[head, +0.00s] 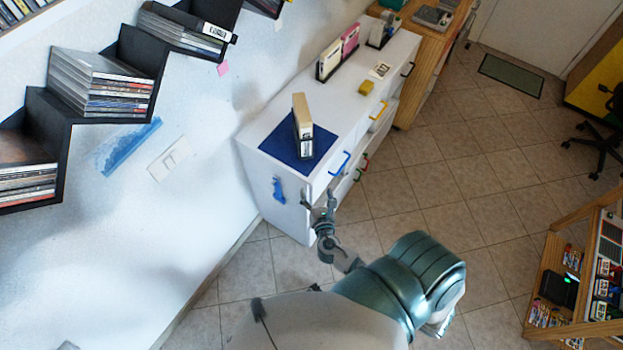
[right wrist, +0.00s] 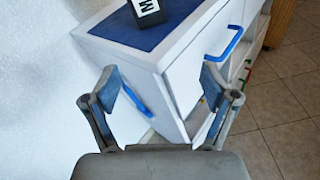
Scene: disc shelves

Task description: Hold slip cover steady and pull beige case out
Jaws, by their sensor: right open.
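The beige case (head: 300,106) stands upright on a blue mat (head: 277,148) on the white cabinet. Its lower part sits in a dark slip cover (head: 305,148) with a white label. The slip cover's lower end also shows at the top of the right wrist view (right wrist: 147,12), where the rest is cut off. My right gripper (head: 319,203) is open and empty, in front of and below the cabinet top, apart from the case. Its two fingers (right wrist: 160,84) are spread wide in the right wrist view. My left gripper is not in view.
The cabinet (head: 262,183) has blue, yellow and red handles (head: 340,164) on its front. Black wall shelves (head: 120,85) with discs are at left. Tiled floor is open at right.

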